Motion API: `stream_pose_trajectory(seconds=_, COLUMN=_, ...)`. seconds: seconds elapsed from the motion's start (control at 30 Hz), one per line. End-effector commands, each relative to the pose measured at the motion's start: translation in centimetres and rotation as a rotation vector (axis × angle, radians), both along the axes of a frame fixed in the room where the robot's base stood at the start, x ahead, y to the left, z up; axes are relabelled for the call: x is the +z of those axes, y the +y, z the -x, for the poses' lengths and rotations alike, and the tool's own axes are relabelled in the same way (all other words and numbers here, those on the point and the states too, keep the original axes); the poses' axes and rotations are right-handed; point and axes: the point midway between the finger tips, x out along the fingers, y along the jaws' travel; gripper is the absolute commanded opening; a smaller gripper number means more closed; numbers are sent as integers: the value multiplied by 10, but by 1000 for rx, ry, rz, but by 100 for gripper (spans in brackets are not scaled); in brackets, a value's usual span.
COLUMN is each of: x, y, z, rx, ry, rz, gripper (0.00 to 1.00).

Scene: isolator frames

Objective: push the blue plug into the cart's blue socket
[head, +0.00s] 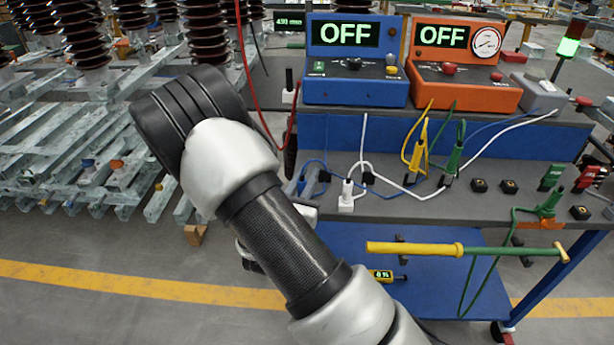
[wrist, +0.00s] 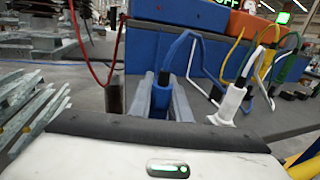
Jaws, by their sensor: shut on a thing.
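In the wrist view my gripper (wrist: 165,88) has its two grey fingers closed on the sides of the blue plug (wrist: 160,101). The plug has a dark upper end, and a blue cable (wrist: 178,45) arches up from it to the right. The plug's lower end is hidden behind the gripper body. In the head view my arm covers most of the gripper, which is at the left end of the cart's grey shelf (head: 420,203). I cannot make out the blue socket in either view.
A white plug (head: 347,194) stands just right of my gripper; yellow (head: 416,160) and green (head: 454,160) plugs are farther right. Blue (head: 355,88) and orange (head: 465,92) boxes reading OFF stand behind. A red cable (head: 243,60) hangs at left. A yellow-handled tool (head: 410,248) is in front.

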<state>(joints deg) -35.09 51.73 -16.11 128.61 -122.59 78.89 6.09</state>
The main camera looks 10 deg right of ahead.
Motion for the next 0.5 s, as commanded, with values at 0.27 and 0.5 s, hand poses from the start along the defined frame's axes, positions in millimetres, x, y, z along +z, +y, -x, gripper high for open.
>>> stream_pose_trajectory(seconds=0.27, x=0, y=0, z=0, rx=0, ry=0, rz=0, gripper=39)
stream_pose_trajectory(seconds=0.5, x=0, y=3, z=4, rx=1, ry=1, rz=-1, gripper=39)
